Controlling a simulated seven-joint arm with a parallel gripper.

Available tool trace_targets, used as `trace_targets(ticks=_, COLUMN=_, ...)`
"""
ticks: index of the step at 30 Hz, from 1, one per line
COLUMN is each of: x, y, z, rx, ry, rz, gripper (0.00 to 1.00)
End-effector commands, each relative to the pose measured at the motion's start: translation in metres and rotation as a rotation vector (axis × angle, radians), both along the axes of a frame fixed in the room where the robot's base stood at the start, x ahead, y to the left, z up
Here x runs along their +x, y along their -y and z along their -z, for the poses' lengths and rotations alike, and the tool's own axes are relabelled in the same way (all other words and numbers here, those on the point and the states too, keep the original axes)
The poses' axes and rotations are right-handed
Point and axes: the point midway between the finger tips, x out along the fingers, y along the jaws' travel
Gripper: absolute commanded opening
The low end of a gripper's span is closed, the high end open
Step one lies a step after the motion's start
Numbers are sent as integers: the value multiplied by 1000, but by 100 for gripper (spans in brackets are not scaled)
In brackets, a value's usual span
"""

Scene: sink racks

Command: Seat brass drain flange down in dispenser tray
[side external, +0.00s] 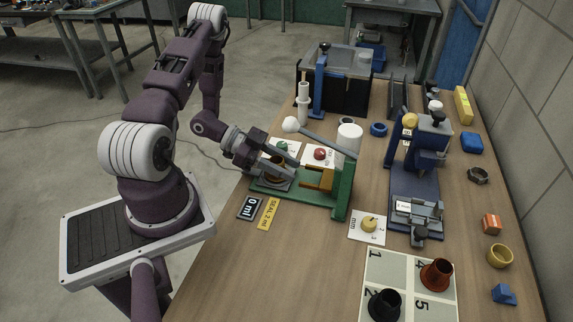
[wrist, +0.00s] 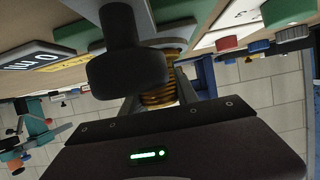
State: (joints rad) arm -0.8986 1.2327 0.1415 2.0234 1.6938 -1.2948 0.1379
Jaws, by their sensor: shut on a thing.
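The brass drain flange (wrist: 160,94) shows as gold ribbed threading between my fingers in the wrist view. My gripper (side external: 272,161) is shut on it. In the side view the flange (side external: 279,163) is a small gold patch, largely hidden by my fingers, over the grey tray (side external: 269,184) at the left end of the green dispenser frame (side external: 338,197). I cannot tell whether the flange touches the tray or how level it is. A dark rounded shape (wrist: 126,60) blocks part of the wrist view.
Label plates (side external: 265,213) lie in front. A blue press (side external: 415,165) stands to the right.

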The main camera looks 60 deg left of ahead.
Motion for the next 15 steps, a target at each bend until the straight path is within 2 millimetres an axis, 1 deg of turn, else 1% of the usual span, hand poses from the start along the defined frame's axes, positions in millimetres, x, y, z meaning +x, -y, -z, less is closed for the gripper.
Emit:
trace_targets(ticks=6, x=0, y=0, z=4, rx=0, ry=0, rz=0, gripper=0)
trace_targets(ticks=14, x=0, y=0, z=4, rx=0, ry=0, rz=0, gripper=0)
trace_targets(ticks=15, x=0, y=0, z=4, rx=0, ry=0, rz=0, gripper=38)
